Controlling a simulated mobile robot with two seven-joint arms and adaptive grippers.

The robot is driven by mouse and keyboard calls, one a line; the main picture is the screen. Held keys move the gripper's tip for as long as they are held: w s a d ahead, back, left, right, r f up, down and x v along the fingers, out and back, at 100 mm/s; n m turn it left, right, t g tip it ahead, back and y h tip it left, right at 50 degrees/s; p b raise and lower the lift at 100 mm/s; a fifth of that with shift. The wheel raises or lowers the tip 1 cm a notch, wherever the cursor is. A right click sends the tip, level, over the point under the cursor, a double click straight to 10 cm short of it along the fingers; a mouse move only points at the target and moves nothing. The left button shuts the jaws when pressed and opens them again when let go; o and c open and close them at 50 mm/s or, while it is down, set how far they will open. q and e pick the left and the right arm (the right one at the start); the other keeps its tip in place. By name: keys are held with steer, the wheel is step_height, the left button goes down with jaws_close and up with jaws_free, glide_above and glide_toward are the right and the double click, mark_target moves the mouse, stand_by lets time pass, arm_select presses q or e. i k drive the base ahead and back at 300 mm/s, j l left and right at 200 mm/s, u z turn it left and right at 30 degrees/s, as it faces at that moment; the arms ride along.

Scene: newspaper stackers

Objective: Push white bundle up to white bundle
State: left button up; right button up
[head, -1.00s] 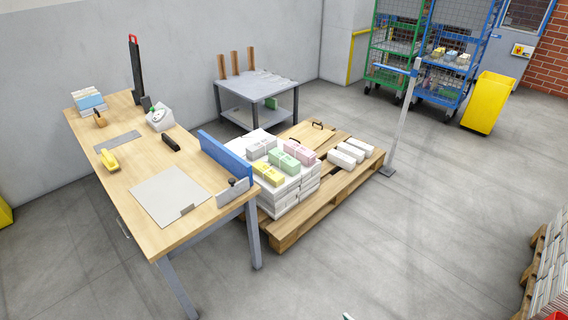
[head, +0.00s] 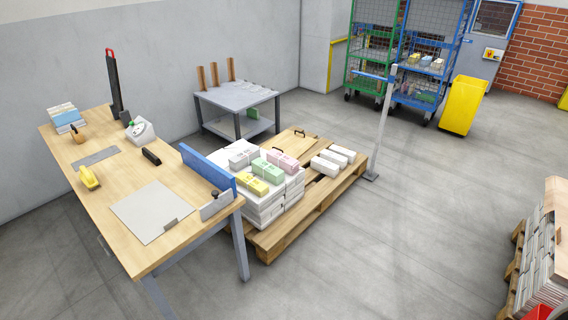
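Several white bundles lie on the wooden pallet. A row of white bundles (head: 330,161) lies on the bare boards at the pallet's right side. A stack of white bundles (head: 264,208) stands at the pallet's left side. On top of the stack lie a white-grey bundle (head: 243,159), a green bundle (head: 267,169), a pink bundle (head: 284,162) and a yellow bundle (head: 252,185). A gap of bare wood separates the row from the stack. Neither of my grippers is in the head view.
The pallet (head: 318,206) stands beside a wooden workbench (head: 108,229) with a blue fence (head: 207,169). A grey table (head: 236,97) is behind. A post (head: 383,125), wire carts (head: 426,60) and a yellow bin (head: 461,105) stand at the back. A paper stack (head: 541,262) is at right. The floor between is clear.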

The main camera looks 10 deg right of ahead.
mark_target(350, 155)
steer(key=i+l+z, duration=0.1)
steer(key=z, duration=0.3)
steer(key=i+z, duration=0.1)
steer(key=z, duration=0.3)
steer(key=i+l+z, duration=0.1)
steer(key=z, duration=0.35)
steer(key=i+z, duration=0.15)
steer(key=i, duration=0.6)
steer(key=i+j+z, duration=0.2)
steer(key=i, duration=0.5)
steer(key=i+z, duration=0.25)
steer(key=i, duration=2.8)
steer(key=i+u, duration=0.2)
steer(key=i, duration=0.55)
steer(key=i+l+u, duration=0.2)
steer(key=i, duration=0.5)
steer(key=i+j+u, duration=0.1)
steer(key=i+u, duration=0.3)
steer(key=i, duration=0.3)
steer(key=i+l+u, duration=0.1)
steer(key=i+u, duration=0.35)
steer(key=i, duration=0.2)
